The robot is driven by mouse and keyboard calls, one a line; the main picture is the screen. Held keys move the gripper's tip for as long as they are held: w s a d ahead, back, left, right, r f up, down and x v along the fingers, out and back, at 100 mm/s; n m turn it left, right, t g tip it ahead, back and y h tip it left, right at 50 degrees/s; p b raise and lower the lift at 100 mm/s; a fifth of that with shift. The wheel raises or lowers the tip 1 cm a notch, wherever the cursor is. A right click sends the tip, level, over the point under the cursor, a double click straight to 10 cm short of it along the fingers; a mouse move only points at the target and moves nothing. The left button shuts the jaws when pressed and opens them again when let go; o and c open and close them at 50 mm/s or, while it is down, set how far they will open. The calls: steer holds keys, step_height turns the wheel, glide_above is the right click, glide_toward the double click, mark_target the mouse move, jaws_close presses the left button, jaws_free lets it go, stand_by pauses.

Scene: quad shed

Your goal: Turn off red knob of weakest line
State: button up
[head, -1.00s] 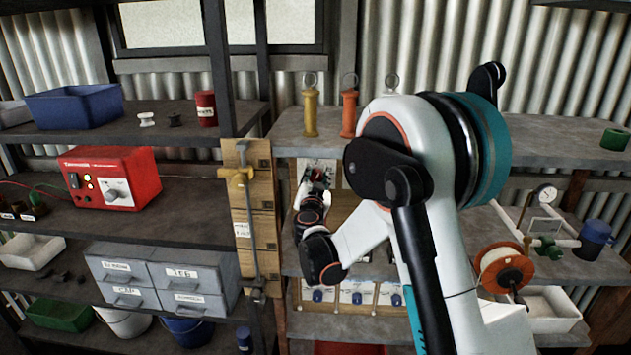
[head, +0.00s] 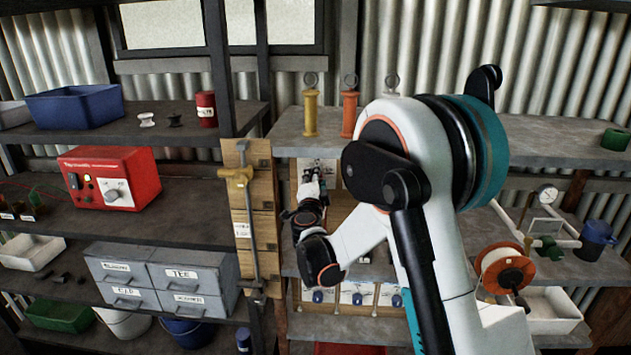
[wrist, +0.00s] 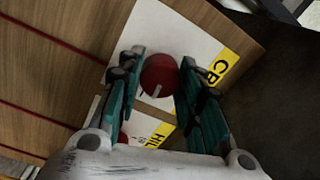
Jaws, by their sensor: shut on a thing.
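A round red knob (wrist: 160,76) with a pale pointer mark sits on a white card with a yellow strip (wrist: 223,64) starting "CR"; the rest of the word is not readable. My gripper (wrist: 159,68) has its teal fingers closed on either side of this knob. A second red knob (wrist: 122,139), partly hidden by the left finger, sits by a lower card (wrist: 157,135) whose yellow strip starts "HIL". In the head view my gripper (head: 308,185) reaches into the shelf bay at the wooden board, and my arm hides most of the board.
Red lines run across the wooden board (wrist: 50,80). A red electric box (head: 110,177) stands on the left shelf. A cable reel (head: 503,270) is at right.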

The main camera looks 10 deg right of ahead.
steer(key=shift+m, duration=1)
steer(key=o, duration=1.1)
steer(key=v, duration=1.2)
steer(key=shift+f, duration=0.1)
